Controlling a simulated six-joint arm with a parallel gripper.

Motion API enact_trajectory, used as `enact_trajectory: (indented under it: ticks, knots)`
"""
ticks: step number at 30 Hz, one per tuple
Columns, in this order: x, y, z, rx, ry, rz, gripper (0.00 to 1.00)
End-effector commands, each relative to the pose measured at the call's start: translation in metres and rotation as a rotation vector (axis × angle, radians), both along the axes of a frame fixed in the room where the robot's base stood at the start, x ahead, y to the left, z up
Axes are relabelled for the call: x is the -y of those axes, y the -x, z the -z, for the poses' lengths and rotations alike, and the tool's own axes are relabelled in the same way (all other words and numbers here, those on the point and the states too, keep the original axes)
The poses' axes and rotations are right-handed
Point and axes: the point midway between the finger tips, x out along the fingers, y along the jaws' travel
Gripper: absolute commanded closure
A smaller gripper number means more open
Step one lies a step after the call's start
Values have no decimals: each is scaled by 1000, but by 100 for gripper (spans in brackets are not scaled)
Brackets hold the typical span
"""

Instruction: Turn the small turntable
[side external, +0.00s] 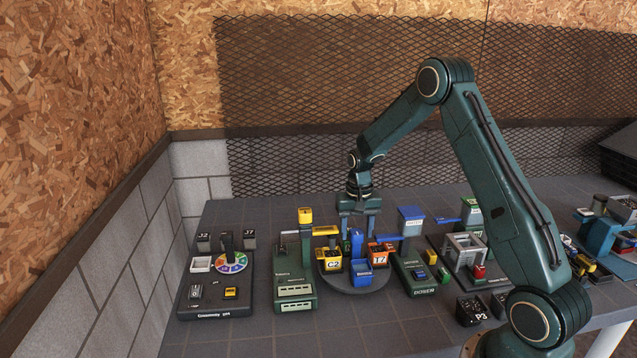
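A round dark grey turntable (343,284) sits on the table near the middle. It carries a yellow bin marked C2 (331,260), an orange bin (380,254), a blue bin (362,271) at the front and an upright blue post (357,243) in the middle. My gripper (358,232) points down over the turntable. Its two fingers are spread apart, one on each side of the blue post's top as seen here. I cannot tell whether they touch the post. The turntable's back edge is hidden behind the bins.
A green machine with a yellow top (294,285) stands close on the left, and a green doser (413,275) close on the right. A black board with a multicoloured disc (230,262) lies far left. A grey frame station (465,252) stands further right.

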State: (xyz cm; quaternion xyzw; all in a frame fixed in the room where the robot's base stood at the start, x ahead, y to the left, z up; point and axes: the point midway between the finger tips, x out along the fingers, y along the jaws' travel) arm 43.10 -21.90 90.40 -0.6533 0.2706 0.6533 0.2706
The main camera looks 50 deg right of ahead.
Motion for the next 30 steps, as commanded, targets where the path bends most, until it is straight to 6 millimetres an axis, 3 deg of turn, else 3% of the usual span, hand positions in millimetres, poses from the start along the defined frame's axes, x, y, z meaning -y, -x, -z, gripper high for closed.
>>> enact_trajectory:
  ticks: [1, 8, 30]
  knots:
    - [0, 0, 0, 0, 0, 0, 57]
    - [0, 0, 0, 0, 0, 0, 100]
    - [0, 0, -1, 0, 0, 120, 100]
